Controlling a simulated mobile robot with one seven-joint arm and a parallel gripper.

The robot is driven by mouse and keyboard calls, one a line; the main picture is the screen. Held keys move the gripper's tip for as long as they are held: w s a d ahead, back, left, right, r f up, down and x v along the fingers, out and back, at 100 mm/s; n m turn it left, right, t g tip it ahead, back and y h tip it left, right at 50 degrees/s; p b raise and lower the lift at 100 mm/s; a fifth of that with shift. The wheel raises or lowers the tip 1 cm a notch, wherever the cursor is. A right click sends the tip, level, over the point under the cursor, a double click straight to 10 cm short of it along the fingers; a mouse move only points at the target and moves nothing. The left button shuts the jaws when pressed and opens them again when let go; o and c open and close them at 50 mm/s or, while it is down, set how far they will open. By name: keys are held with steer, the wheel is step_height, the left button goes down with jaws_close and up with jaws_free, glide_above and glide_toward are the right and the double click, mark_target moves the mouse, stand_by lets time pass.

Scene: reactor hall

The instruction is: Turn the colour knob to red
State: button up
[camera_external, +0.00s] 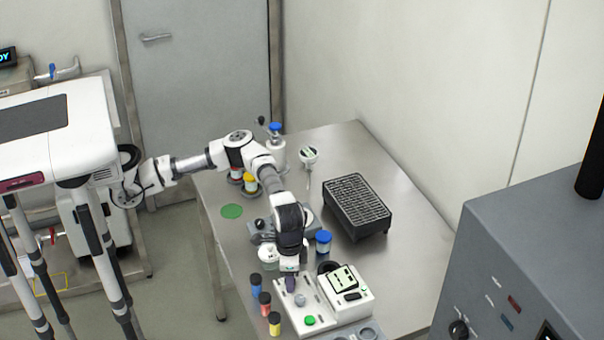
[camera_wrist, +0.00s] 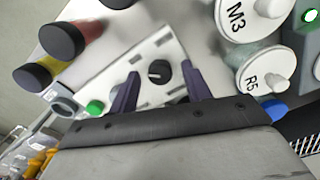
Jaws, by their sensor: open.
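A dark round knob (camera_wrist: 158,71) sits on a white panel (camera_wrist: 150,48) in the wrist view. A green button (camera_wrist: 95,107) is on the same panel. In the external view the panel (camera_external: 288,299) lies on the table's near part, with the green button (camera_external: 310,321) at its near end. My gripper (camera_external: 289,284) points down over this panel. In the wrist view my gripper (camera_wrist: 160,73) is open, with one dark purple finger on each side of the knob and a gap to both. Whether the fingertips reach the knob's height cannot be told. The knob's colour setting is not readable.
Vials with dark caps, blue (camera_external: 256,286), red (camera_external: 265,304) and yellow (camera_external: 275,323), stand left of the panel. A white device with a display (camera_external: 345,281) is close on the right. Jars marked M3 (camera_wrist: 236,18) and R5 (camera_wrist: 252,80) show nearby. A black rack (camera_external: 357,205) stands farther back.

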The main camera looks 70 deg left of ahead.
step_height(320, 180, up, 14)
steer(key=b, duration=0.1)
steer(key=shift+b, duration=0.3)
steer(key=shift+f, duration=0.1)
stand_by(0.4)
